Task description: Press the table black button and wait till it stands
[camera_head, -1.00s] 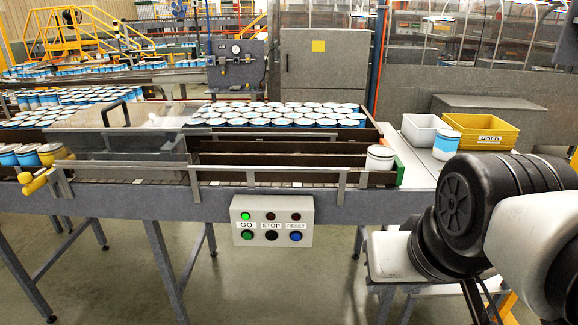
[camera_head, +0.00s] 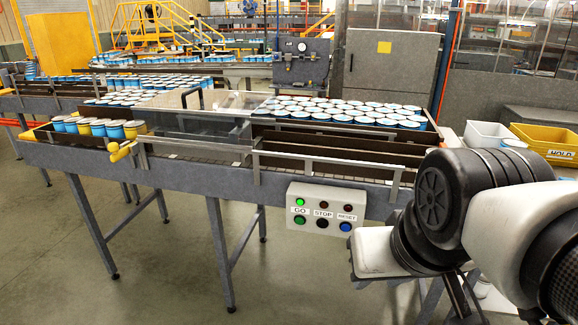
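A pale control box (camera_head: 318,212) hangs on the front side of the conveyor table (camera_head: 180,185). Its black STOP button (camera_head: 322,223) sits in the lower middle, between a green GO button (camera_head: 299,220) and a blue RESET button (camera_head: 346,227). The green lamp (camera_head: 299,202) above GO is lit. The lamps above STOP and RESET look dark. My arm fills the lower right, to the right of the box. My gripper does not show in this view. Several blue and yellow cans (camera_head: 100,127) stand in a row at the left of the conveyor.
Many white-lidded cans (camera_head: 340,110) stand on the conveyor's far side. A white bin (camera_head: 484,138) and a yellow HOLD bin (camera_head: 545,142) are at the right. A yellow knob (camera_head: 122,152) sticks out at the conveyor's front. The floor (camera_head: 160,270) before the table is largely clear.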

